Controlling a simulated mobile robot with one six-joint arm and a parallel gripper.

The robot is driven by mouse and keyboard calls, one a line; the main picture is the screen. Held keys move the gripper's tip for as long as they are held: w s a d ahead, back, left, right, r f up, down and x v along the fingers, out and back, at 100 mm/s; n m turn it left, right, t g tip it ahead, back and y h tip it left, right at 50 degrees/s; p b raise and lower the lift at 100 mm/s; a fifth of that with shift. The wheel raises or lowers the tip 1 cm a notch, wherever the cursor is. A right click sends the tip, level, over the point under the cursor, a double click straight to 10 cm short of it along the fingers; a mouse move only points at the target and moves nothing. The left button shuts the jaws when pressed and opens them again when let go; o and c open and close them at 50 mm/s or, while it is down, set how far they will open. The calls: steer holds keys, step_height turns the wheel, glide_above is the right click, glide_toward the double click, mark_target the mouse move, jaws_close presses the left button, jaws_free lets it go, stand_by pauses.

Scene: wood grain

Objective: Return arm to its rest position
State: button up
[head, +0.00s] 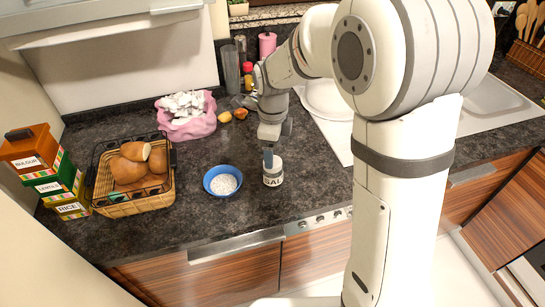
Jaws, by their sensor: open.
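My gripper (269,152) points down just above a small white salt jar (272,178) on the dark counter. The fingertips are close to the jar's top, and I cannot tell whether they touch it. The gripper is open, though its fingers are small and partly hidden. My white arm reaches from the right foreground across to the jar, with its elbow raised high. It hides part of the counter and the sink area.
A blue bowl (208,187) of white grains stands left of the jar. Farther left are a bread basket (130,204) and stacked boxes (53,187). A pink bag (193,130), bottles (247,78) and a pink roll (267,45) stand behind. The counter's front edge is close.

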steer(key=shift+r, duration=1.85)
steer(key=shift+s+d+r, duration=0.1)
steer(key=shift+d, duration=0.05)
steer(key=s+d+r+n+t, duration=0.1)
steer(key=s+d+r+n, duration=0.1)
steer(key=s+d+n, duration=0.5)
steer(key=s+d+r+n+t, duration=0.2)
steer(key=s+d+n, duration=0.5)
steer(key=s+n, duration=0.5)
steer(key=shift+s+r+n, duration=0.2)
steer(key=shift+r+n, duration=0.1)
steer(key=shift+n, duration=0.5)
